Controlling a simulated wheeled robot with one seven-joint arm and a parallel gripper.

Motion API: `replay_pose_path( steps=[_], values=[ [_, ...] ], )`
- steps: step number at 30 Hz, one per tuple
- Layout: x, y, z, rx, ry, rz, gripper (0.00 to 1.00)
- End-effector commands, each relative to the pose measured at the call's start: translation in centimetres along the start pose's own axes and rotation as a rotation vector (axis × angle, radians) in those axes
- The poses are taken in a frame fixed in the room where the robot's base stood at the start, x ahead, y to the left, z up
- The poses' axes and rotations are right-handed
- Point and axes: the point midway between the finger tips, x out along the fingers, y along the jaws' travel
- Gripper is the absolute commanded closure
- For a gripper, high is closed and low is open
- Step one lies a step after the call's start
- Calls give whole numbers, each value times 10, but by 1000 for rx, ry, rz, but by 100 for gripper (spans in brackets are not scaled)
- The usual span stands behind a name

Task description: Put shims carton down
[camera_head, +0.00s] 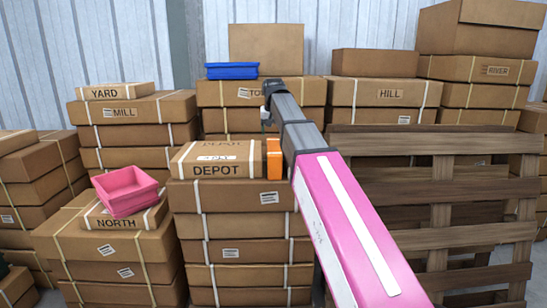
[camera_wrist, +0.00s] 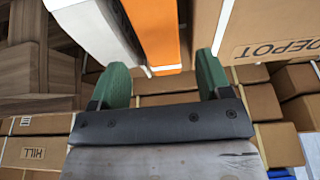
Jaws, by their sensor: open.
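No label reading SHIMS is legible in either view. An orange box (camera_head: 274,158), which may be the shims carton, stands on the carton stack against the right end of the DEPOT carton (camera_head: 216,160). In the wrist view, the orange box (camera_wrist: 155,32) shows an orange face beside a white one. My gripper (camera_wrist: 163,75) is open, its green fingertips spread on either side of the box's near edge. I cannot tell whether they touch it. In the head view my gripper is mostly hidden at the arm's end, just above and behind the box.
A wooden pallet (camera_head: 440,180) stands upright at right, close to my arm. A pink bin (camera_head: 126,190) sits tilted on the NORTH carton (camera_head: 118,222) at left. A blue tray (camera_head: 232,71) lies on the back stack. Carton stacks crowd the rest.

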Motion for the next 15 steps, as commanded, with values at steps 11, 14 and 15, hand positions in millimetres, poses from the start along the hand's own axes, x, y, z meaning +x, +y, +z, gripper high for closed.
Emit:
replay_pose_path(
  steps=[11, 14, 15],
  values=[
    [47, 0, 0, 0, -1, 0, 29],
    [51, 0, 0, 0, 0, 0, 29],
    [53, 1, 0, 0, 0, 0, 29]
  ],
)
